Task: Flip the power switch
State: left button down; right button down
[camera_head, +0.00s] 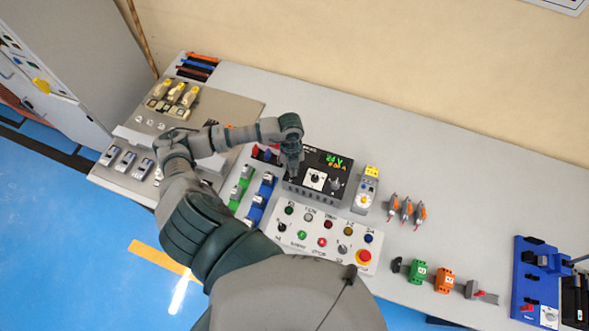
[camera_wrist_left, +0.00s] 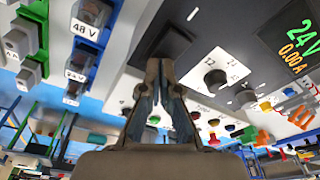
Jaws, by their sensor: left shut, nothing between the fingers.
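The power supply (camera_head: 327,163) is a box with a dark front, a lit display and knobs, standing on the bench. In the left wrist view its display (camera_wrist_left: 297,45) reads 24V and 0.00A. A black rectangular switch (camera_wrist_left: 170,22) sits on its panel, left of the dial (camera_wrist_left: 216,78). My left gripper (camera_head: 290,173) is at the left part of the power supply's front. In the left wrist view its fingers (camera_wrist_left: 160,66) are together and empty, with tips just in front of the switch. I cannot tell whether they touch it. The head view hides the switch behind the gripper. My right gripper is out of view.
Below the power supply lies a button panel (camera_head: 325,238) with a red emergency button. Blue and green terminal modules (camera_head: 259,198) stand to its left. A yellow-topped breaker (camera_head: 366,189) and several orange-handled parts (camera_head: 407,209) are to the right. The back of the bench (camera_head: 440,145) is clear.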

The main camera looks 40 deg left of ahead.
pick_arm(q)
jog(key=shift+f, duration=0.2)
jog(key=shift+r, duration=0.1)
jog(key=shift+r+p, duration=0.45)
jog(key=shift+r, duration=0.15)
jog(key=shift+r+p, duration=2.15)
jog(key=shift+r, duration=0.75)
jog(key=shift+f, duration=0.1)
